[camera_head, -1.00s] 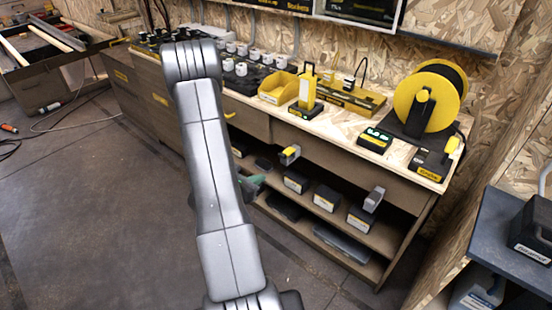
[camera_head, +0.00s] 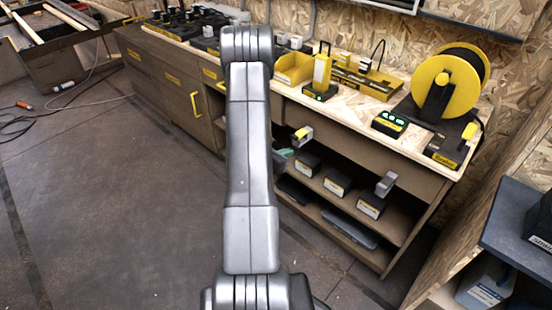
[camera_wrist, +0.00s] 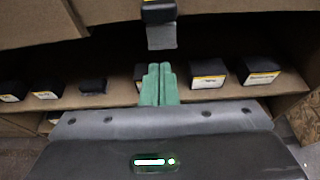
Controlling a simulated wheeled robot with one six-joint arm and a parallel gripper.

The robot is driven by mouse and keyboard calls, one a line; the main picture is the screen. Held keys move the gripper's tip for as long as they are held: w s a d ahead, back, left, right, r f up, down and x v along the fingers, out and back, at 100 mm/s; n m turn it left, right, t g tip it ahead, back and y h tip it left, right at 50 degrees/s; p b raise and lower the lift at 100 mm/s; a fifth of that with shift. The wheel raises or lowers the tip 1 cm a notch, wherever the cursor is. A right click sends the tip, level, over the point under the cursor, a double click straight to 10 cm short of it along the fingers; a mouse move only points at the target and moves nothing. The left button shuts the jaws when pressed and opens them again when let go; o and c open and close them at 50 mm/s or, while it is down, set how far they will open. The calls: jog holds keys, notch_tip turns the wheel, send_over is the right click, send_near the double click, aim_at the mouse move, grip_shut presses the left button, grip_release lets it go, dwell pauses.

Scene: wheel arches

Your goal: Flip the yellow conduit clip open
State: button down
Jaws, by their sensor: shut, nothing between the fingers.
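A small yellow-and-grey piece (camera_head: 302,136) juts from the front of the workbench, just right of my arm in the head view; it looks like the yellow conduit clip, but it is too small to tell its state. In the wrist view, a black block (camera_wrist: 158,11) with a grey flap (camera_wrist: 161,37) hangs at the top centre, beyond my fingertips; I cannot tell for certain that it is the same piece. My gripper (camera_wrist: 159,70) has green fingers pressed together, empty. In the head view my gripper (camera_head: 282,158) is mostly hidden behind my arm, below and left of the yellow-and-grey piece.
Black boxes (camera_head: 337,180) stand on the open shelf under the bench top. A grey piece (camera_head: 386,184) juts out farther right. A yellow bin (camera_head: 294,68) and a cable reel (camera_head: 445,87) stand on the bench.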

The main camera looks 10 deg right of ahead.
aim_at(294, 141)
jog(key=shift+w+d+r, duration=0.15)
jog(key=shift+d+r, duration=0.05)
jog(key=shift+r, duration=0.75)
jog(key=shift+w+d+r, duration=0.1)
jog(key=shift+d+r, duration=0.05)
jog(key=shift+r, duration=0.75)
jog(key=shift+r+p, duration=0.3)
jog(key=shift+p, duration=0.4)
jog(key=shift+a+r+g+y, duration=0.1)
jog(key=shift+g+y, duration=0.2)
jog(key=shift+y, duration=0.1)
